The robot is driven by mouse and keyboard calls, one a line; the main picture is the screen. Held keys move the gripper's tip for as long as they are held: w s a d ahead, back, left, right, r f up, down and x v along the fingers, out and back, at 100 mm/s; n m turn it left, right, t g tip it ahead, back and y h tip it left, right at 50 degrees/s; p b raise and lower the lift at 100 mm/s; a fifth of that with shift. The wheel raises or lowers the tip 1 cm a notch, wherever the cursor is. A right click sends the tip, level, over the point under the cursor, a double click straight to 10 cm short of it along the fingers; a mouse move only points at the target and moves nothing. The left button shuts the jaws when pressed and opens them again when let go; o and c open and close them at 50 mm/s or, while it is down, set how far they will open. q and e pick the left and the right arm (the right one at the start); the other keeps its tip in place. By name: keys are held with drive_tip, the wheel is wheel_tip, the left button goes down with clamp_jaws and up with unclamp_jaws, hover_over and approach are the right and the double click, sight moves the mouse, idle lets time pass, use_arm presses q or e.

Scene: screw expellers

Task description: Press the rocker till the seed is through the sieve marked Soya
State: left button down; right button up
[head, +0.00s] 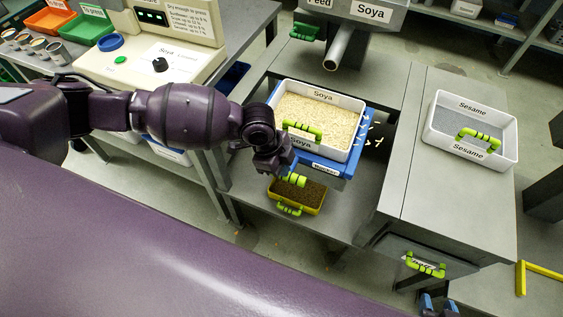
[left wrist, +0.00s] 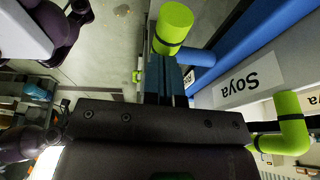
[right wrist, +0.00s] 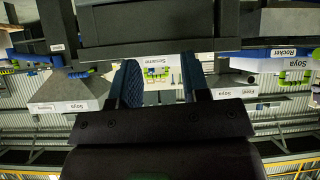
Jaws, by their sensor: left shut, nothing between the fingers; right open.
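The white sieve marked Soya (head: 348,105) sits in the blue rocker (head: 331,166) and holds a layer of pale seed. Its green handle (head: 302,129) faces the front. A green knob (head: 294,180) sticks out at the rocker's front left corner; it shows in the left wrist view as a green cylinder (left wrist: 173,25). My left gripper (head: 283,172) is shut and empty right at this knob; I cannot tell if it touches. My right gripper (head: 438,304) is open and empty at the bottom of the head view; its spread fingers show in the right wrist view (right wrist: 160,85).
A yellow tray (head: 320,207) with dark contents stands below the rocker. A white Sesame sieve (head: 433,135) stands on the right cabinet (head: 410,190). The Soya hopper's spout (head: 337,48) is behind the rocker. Pale bits lie right of it. A control console (head: 150,50) is at left.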

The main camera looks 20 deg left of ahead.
use_arm(q)
drive_tip(key=f, duration=0.4)
drive_tip(key=shift+s+b, duration=0.3)
drive_tip(key=shift+b, duration=0.05)
wheel_tip(320, 180, up, 9)
drive_tip(key=p, duration=0.5)
hover_over(281, 177)
drive_tip(key=s+a, duration=0.1)
drive_tip(key=s, duration=0.1)
drive_tip(key=shift+p+v, duration=0.3)
drive_tip(key=shift+v, duration=2.6)
use_arm(e)
drive_tip(key=shift+s+r, duration=0.2)
drive_tip(key=shift+r, duration=0.6)
drive_tip(key=shift+s+r, duration=0.2)
drive_tip(key=shift+r, duration=0.6)
use_arm(q)
drive_tip(key=shift+a, duration=0.2)
